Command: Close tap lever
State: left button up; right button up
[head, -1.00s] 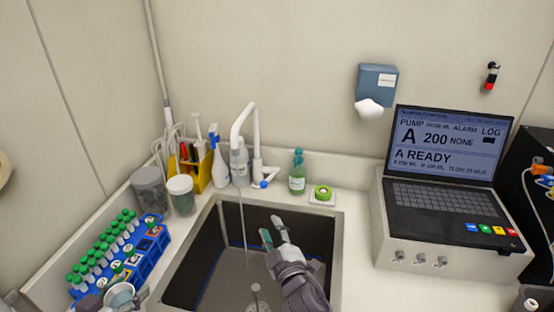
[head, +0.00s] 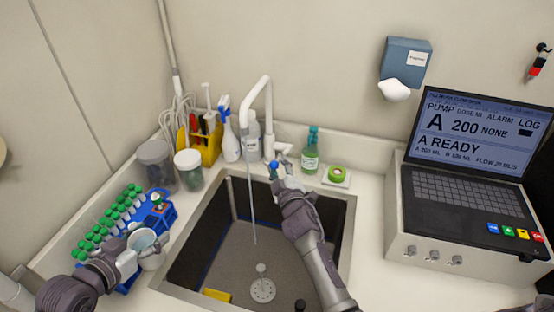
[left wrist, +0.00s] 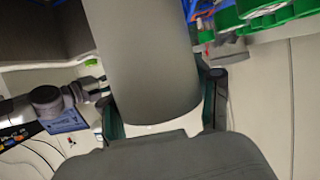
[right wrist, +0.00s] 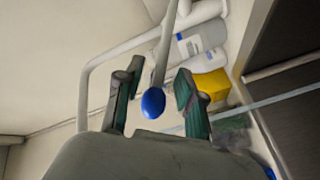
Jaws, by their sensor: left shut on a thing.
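The white tap (head: 258,100) stands behind the sink, and a stream of water (head: 251,200) runs from its spout into the basin. Its lever ends in a blue knob (head: 273,168). My right gripper (head: 282,172) is at the lever. In the right wrist view the blue knob (right wrist: 153,103) lies between the two open fingers (right wrist: 155,95), apart from both. My left gripper (head: 132,262) is shut on a pale cup (head: 151,254) left of the sink; the cup holds liquid. In the left wrist view the cup (left wrist: 150,70) fills the space between the fingers.
The sink (head: 335,240) has a drain and a yellow item (head: 217,295) inside. A rack of green-capped tubes (head: 125,220) stands beside the cup. A green bottle (head: 310,155) and green tape (head: 336,174) are right of the tap.

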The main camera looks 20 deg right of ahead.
jog(key=shift+w, duration=0.95)
grip_shut()
